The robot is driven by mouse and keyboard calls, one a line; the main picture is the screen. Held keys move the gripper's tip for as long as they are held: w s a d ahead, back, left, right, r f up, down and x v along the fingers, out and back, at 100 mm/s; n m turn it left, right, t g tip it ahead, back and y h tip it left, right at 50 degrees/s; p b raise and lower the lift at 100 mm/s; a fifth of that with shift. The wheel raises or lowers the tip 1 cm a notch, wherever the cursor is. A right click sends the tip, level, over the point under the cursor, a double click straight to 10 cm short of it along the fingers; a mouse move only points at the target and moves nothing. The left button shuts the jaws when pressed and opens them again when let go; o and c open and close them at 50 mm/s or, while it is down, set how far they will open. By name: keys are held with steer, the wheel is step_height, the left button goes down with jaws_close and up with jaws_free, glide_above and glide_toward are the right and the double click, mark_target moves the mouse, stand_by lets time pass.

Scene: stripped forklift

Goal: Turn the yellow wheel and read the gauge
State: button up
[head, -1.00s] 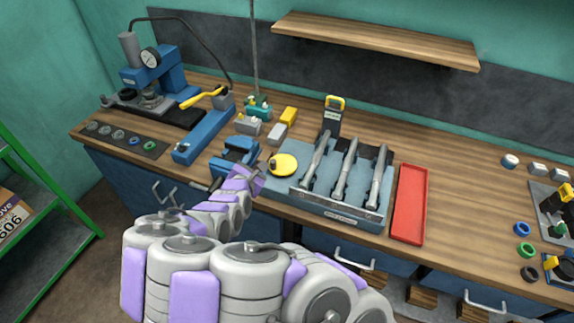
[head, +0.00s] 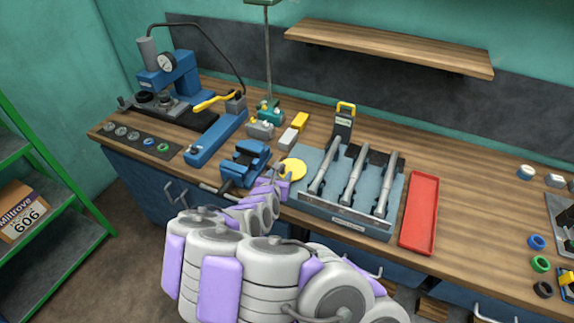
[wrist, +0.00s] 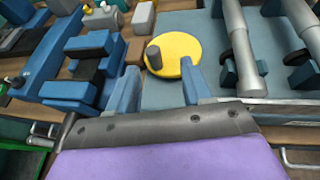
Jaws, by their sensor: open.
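The yellow wheel (head: 294,168) is a flat round disc on the bench, between the blue vise and the blue-grey rack. In the wrist view the wheel (wrist: 183,52) has a grey knob standing near its left side. My gripper (wrist: 158,68) is open, with its two blue-grey fingers apart at the wheel's near edge. The knob lies beyond and between the fingertips; I cannot tell whether they touch the wheel. In the head view my arm partly hides the gripper.
The blue vise (head: 246,163) stands close left of the wheel. The rack (head: 345,215) with several grey cylinders is close on its right, then a red tray (head: 420,213). A green shelf (head: 50,235) stands at the far left. The bench right of the tray has free room.

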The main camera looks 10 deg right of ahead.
mark_target(292, 167)
steer(key=w, duration=0.1)
steer(key=w+f, duration=0.1)
steer(key=w, duration=0.1)
steer(key=w+f, duration=0.1)
steer(key=shift+w+f+b, duration=0.25)
steer(key=shift+w+b, duration=0.15)
steer(key=w+d, duration=0.2)
steer(key=w+d+f, duration=0.1)
steer(key=shift+w+d+f, duration=0.2)
steer(key=shift+w+d, duration=0.15)
steer(key=shift+w, duration=0.05)
steer(key=shift+a, duration=0.75)
steer(key=shift+c, duration=0.3)
steer(key=shift+a, duration=0.1)
steer(key=shift+c, duration=0.7)
steer(key=shift+d, duration=0.5)
steer(key=c, duration=0.5)
steer(key=shift+a, duration=0.1)
jaws_close()
